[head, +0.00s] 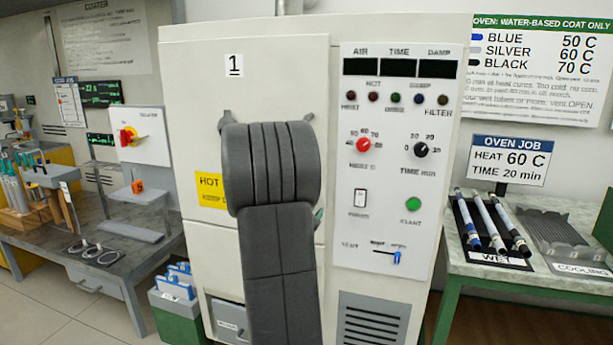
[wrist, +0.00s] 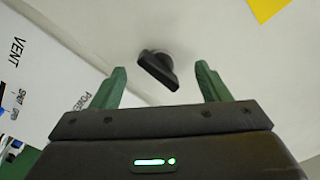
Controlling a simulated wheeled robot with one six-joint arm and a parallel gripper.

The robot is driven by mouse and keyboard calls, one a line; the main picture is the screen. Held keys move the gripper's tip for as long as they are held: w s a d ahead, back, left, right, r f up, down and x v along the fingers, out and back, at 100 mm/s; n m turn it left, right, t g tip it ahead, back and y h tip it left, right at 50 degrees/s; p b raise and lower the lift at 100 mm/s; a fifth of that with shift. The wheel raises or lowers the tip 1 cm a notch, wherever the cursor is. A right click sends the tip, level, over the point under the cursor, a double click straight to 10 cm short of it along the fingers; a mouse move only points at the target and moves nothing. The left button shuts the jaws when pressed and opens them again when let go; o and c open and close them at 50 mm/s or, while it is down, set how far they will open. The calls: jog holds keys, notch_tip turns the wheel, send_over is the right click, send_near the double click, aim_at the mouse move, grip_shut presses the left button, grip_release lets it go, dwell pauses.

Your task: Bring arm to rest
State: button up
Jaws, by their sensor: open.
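My gripper (wrist: 162,67) is open in the wrist view, its two green fingers apart and empty. A dark handle (wrist: 158,72) on a pale surface shows between and beyond the fingertips; I cannot tell whether they touch it. In the head view my grey arm stands raised in front of the white oven (head: 185,110), marked 1. The arm hides most of the gripper and part of the oven door. A bit of green shows at the arm's right side.
The oven's control panel (head: 385,185) is right of my arm. Several rods lie on the wet rack (head: 511,262) beside a grey cooling rack (head: 570,235). A workbench (head: 120,262) stands left, with a green bin (head: 175,315) on the floor.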

jog(key=shift+a+r+n+p, duration=0.1)
jog(key=shift+n+p, duration=1.9)
jog(key=shift+p, duration=0.35)
jog(key=shift+a+r+n+p, duration=0.1)
jog(key=shift+n+p, duration=1.9)
jog(key=shift+p, duration=0.35)
jog(key=shift+f, duration=0.15)
jog(key=shift+s, duration=0.1)
